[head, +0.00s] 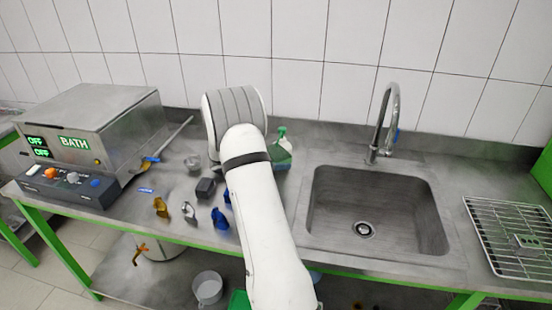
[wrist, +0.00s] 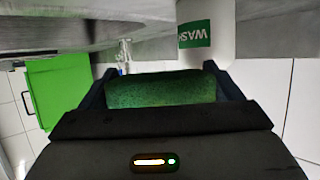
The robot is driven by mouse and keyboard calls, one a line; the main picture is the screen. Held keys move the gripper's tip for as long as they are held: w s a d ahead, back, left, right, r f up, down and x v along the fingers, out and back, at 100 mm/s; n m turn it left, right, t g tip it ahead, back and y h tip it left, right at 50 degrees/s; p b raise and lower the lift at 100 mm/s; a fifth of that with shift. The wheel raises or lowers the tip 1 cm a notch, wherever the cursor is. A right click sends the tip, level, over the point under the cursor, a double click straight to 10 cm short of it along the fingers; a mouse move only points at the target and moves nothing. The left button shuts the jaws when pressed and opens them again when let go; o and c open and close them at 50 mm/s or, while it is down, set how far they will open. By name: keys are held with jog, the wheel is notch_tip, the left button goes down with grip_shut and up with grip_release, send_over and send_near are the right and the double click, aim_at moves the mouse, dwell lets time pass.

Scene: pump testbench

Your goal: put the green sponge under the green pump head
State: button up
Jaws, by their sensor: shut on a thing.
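My gripper (wrist: 160,70) is shut on the green sponge (wrist: 160,91), which spans between its two fingers in the wrist view. In the head view my white arm hides the gripper and the sponge. Just right of the arm, a bottle with a green body (head: 281,155) and a pale green-and-white top stands at the back of the counter, partly hidden. In the wrist view, which looks upside down, a white body with a green WASH label (wrist: 194,34) is beyond the sponge, apart from it.
A steel sink (head: 375,212) with a tall faucet (head: 386,120) is right of my arm. A BATH unit (head: 95,125) stands left. Several small blue, gold and grey parts lie left of my arm. A wire rack (head: 512,240) is far right.

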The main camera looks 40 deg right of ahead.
jog(key=shift+f, duration=0.15)
jog(key=o, duration=0.9)
jog(key=shift+c, duration=0.2)
